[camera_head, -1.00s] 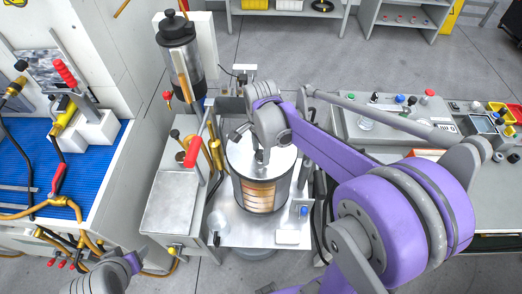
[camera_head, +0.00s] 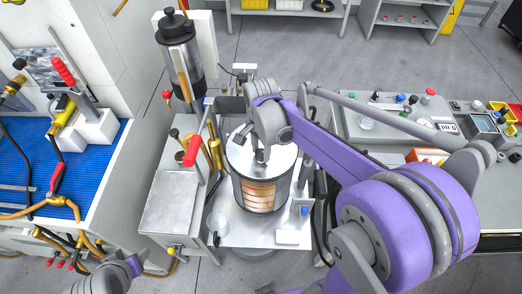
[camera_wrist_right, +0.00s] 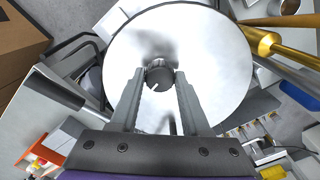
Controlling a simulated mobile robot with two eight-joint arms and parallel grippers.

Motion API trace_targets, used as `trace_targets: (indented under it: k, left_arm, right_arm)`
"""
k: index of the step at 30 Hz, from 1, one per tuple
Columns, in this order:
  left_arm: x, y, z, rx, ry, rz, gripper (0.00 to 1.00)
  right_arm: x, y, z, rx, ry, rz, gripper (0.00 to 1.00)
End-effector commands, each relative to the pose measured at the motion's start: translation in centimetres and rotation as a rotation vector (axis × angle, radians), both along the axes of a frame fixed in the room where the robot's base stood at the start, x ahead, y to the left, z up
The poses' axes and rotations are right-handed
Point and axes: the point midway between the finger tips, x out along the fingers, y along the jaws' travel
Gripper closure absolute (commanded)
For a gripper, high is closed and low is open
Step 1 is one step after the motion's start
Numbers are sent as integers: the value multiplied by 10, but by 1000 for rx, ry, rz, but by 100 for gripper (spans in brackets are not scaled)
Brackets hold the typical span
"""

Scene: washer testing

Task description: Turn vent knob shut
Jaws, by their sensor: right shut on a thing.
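The vent knob (camera_wrist_right: 160,84) is a small dark grey round knob with a light mark on its face, on the white round lid (camera_wrist_right: 218,60) of a cylindrical vessel. In the right wrist view my right gripper (camera_wrist_right: 161,80) reaches over the lid with its two fingers on either side of the knob, shut on it. In the head view the vessel (camera_head: 262,195) stands on a metal stand, and my right gripper (camera_head: 260,154) points down at the lid's middle; the knob is hidden there. Part of my left arm shows at the lower left; its fingers are out of view.
A red-handled lever (camera_head: 193,150) and brass pipes (camera_head: 215,150) stand close left of the vessel. A dark canister (camera_head: 180,50) stands behind. A bench with coloured knobs (camera_head: 400,115) lies right, and a blue mat (camera_head: 35,150) far left.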

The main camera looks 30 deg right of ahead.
Motion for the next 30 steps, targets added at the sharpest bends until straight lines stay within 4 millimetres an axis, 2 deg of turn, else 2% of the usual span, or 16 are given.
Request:
trace_targets:
  k: [12,30]
  left_arm:
    - [-7,0,-16,0,13,0,37]
    - [-12,0,-29,0,22,0,37]
  right_arm:
    - [0,0,-1,0,-1,392,100]
    - [0,0,0,0,0,956,100]
